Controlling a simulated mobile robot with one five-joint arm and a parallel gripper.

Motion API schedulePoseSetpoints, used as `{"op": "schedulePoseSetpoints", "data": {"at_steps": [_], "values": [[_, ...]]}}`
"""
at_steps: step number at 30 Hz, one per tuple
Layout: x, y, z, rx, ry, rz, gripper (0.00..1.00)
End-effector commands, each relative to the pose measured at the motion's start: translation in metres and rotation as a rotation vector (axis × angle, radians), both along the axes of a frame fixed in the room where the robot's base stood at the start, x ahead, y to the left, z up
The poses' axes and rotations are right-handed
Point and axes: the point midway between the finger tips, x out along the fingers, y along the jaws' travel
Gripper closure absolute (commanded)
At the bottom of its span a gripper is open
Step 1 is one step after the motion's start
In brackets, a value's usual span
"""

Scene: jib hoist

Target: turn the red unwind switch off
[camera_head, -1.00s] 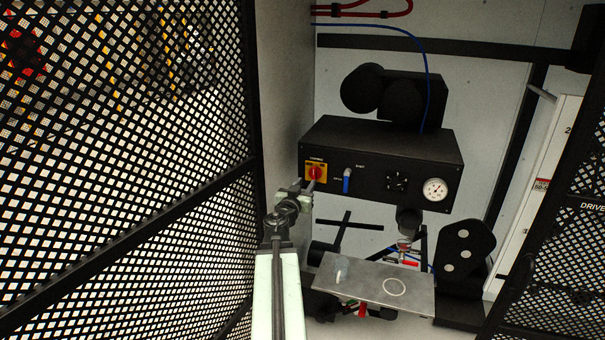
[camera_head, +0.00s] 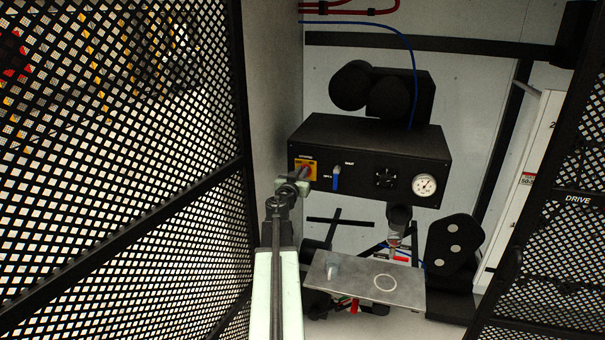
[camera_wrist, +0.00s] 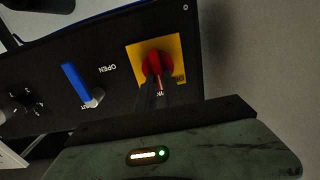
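The red unwind switch (camera_wrist: 155,60) is a red rotary knob on a yellow plate (camera_wrist: 136,52) on the black control box. In the head view the yellow plate (camera_head: 296,166) is at the box's left end, and my gripper (camera_head: 305,174) covers much of the knob. In the wrist view the two dark fingers of my gripper (camera_wrist: 157,88) are close together at the knob's handle, with a strip of red between them. They look shut on it. The handle points toward my gripper in that view. The plate's lettering is partly hidden.
A blue lever (camera_head: 336,179) and a gauge (camera_head: 424,185) are right of the switch on the box. A metal plate (camera_head: 345,285) lies below. Black mesh (camera_head: 120,170) closes off the left, with a grey wall (camera_head: 270,90) close beside the switch.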

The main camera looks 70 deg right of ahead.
Motion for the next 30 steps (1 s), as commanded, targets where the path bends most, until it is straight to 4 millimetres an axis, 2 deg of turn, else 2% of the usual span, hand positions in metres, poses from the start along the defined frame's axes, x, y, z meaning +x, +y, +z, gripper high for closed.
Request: {"op": "schedulePoseSetpoints", "data": {"at_steps": [14, 30], "values": [[0.0005, -0.0001, -0.0002, -0.004, 0.07, -0.001, 1.0], [0.006, 0.0001, -0.0028, -0.03, 0.526, -0.002, 1.0]]}}
